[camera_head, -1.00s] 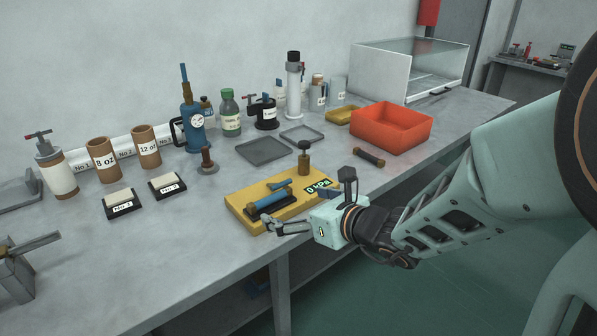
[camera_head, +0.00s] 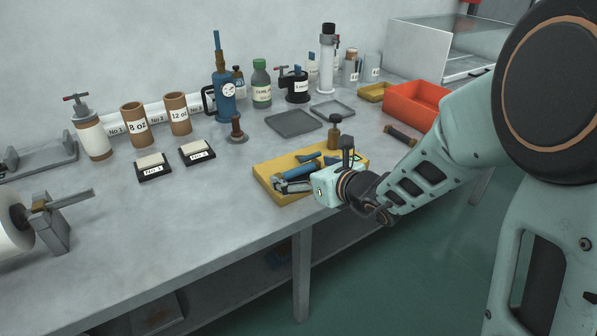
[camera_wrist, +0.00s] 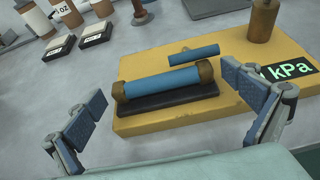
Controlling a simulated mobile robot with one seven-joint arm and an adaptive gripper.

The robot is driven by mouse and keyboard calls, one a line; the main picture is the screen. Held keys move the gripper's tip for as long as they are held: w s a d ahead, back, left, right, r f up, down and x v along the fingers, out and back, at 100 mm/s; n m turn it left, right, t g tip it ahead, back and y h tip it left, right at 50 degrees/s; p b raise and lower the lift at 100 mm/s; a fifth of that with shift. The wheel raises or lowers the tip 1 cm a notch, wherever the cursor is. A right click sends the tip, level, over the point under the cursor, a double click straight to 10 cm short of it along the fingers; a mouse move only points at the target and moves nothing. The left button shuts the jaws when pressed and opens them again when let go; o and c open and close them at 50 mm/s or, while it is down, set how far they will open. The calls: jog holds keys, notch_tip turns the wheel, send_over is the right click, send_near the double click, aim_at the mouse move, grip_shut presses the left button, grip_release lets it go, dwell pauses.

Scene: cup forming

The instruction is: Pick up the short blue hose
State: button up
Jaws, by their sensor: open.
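The short blue hose (camera_wrist: 194,55) is a small blue cylinder lying flat on the yellow board (camera_wrist: 150,125) in the wrist view. It lies behind a longer blue cylinder with brown ends (camera_wrist: 163,83), which rests in a black cradle. In the head view the short hose (camera_head: 308,159) is small behind the longer cylinder (camera_head: 297,171). My gripper (camera_wrist: 165,104) is open and empty, its two fingers spread at the near side of the board. The longer cylinder lies between the fingers and the short hose. In the head view my gripper (camera_head: 305,173) is low over the board's front right.
A brown knobbed post (camera_wrist: 262,20) stands at the board's back right, near a green kPa display (camera_wrist: 287,70). A dark tray (camera_head: 293,123), a blue pump (camera_head: 223,95) and an orange bin (camera_head: 415,104) stand farther back.

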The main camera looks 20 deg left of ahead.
jog(key=shift+r, duration=0.1)
jog(key=c, duration=1.2)
